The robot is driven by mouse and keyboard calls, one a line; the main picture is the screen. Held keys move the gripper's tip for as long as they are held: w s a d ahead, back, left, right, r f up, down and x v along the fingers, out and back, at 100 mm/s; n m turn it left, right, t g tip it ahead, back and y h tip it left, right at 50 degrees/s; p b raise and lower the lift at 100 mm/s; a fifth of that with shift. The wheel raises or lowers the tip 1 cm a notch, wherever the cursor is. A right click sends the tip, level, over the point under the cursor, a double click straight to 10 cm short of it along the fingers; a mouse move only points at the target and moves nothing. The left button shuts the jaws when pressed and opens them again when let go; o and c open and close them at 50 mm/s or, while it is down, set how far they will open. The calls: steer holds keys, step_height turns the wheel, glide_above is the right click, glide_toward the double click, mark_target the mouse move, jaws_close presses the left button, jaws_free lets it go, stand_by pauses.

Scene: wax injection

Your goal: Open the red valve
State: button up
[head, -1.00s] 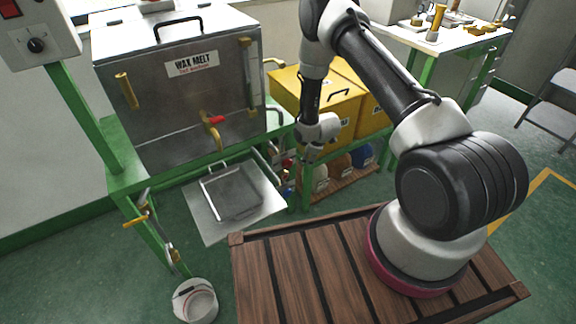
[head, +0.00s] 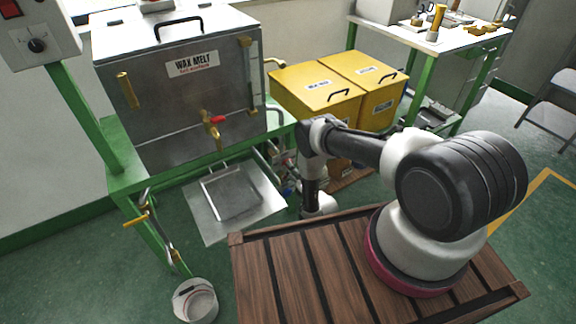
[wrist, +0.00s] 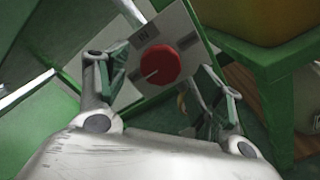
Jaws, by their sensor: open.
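A brass tap (head: 211,130) with a small red lever (head: 218,119) sits on the front of the metal wax melt tank (head: 180,90) in the head view. In the wrist view a round red knob (wrist: 160,64) with a pale line is set on a light grey plate (wrist: 181,38). My gripper (wrist: 160,80) is open, one finger left of the knob and one right of it in the picture. I cannot tell the depth gap to the knob. In the head view my fingers are hidden low behind the wooden platform's edge.
A metal tray (head: 233,193) lies below the tap. Yellow bins (head: 318,92) stand right of the tank, and a white bucket (head: 195,300) is on the floor. Green frame legs (wrist: 275,85) are close around the gripper in the wrist view.

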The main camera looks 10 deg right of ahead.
steer(key=shift+x, duration=2.1)
steer(key=c, duration=1)
